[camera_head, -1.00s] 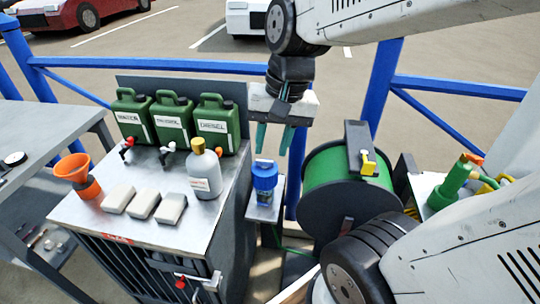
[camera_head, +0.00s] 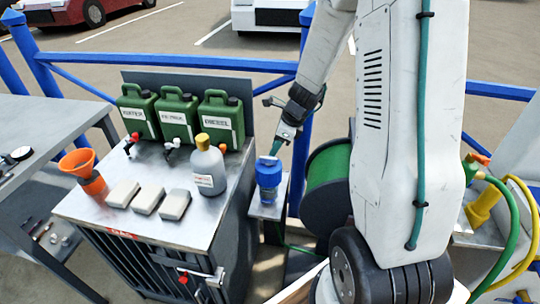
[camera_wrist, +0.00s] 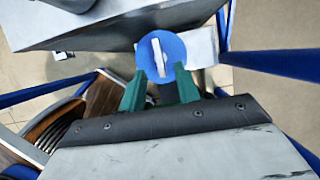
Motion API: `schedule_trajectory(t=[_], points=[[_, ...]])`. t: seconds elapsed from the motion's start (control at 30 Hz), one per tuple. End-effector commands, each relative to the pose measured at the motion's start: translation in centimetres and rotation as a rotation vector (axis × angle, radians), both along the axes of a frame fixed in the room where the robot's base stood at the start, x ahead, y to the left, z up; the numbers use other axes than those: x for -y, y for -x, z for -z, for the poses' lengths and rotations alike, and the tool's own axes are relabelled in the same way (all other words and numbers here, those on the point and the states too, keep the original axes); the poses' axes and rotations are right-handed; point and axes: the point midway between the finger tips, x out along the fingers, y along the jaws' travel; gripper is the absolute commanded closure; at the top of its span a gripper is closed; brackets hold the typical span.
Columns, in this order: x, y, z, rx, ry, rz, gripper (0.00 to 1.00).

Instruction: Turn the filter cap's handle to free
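The filter (camera_head: 268,180) is a blue canister with a blue cap, upright on a small grey stand right of the metal cabinet. In the wrist view the round blue cap (camera_wrist: 175,43) carries a pale bar-shaped handle (camera_wrist: 157,57) across its middle. My gripper (camera_head: 276,148) is just above the cap, pointing down. In the wrist view my gripper (camera_wrist: 160,74) has its two teal fingers spread, one on each side of the handle's near end, with gaps visible. I cannot tell how far above the cap the tips are.
The cabinet (camera_head: 150,223) holds green jerrycans (camera_head: 177,118), a grey bottle (camera_head: 207,170), an orange funnel (camera_head: 78,163) and pale blocks. A green hose reel (camera_head: 325,190) stands close on the filter's right. A blue railing (camera_head: 210,64) runs behind.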

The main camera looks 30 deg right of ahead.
Motion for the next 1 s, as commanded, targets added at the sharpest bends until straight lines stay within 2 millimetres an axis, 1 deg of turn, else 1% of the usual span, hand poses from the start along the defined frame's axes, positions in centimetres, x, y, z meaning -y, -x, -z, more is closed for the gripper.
schedule_trajectory(t=[0.03,0.1,0.2,0.3,0.43,0.67,0.7,0.77,0.8,1.0], points=[[-0.4,-0.2,0.9,-0.004,-0.004,-0.001,0.68],[-0.7,-0.5,2.0,-0.004,-0.003,-0.002,0.68],[-1.0,-0.9,3.2,-0.003,-0.001,-0.003,0.68],[-1.3,-1.2,4.1,-0.001,-0.001,-0.003,0.68],[-1.4,-1.3,4.6,0.0,0.0,-0.003,0.68],[-1.4,-1.4,4.6,0.0,0.0,-0.004,0.68],[-1.4,-1.4,4.6,0.0,0.0,-0.004,0.79],[-1.4,-1.3,4.6,0.0,0.0,-0.004,0.95],[-1.4,-1.3,4.6,0.0,0.0,-0.004,1.0],[-1.4,-1.3,4.6,0.0,0.0,-0.006,1.0]])
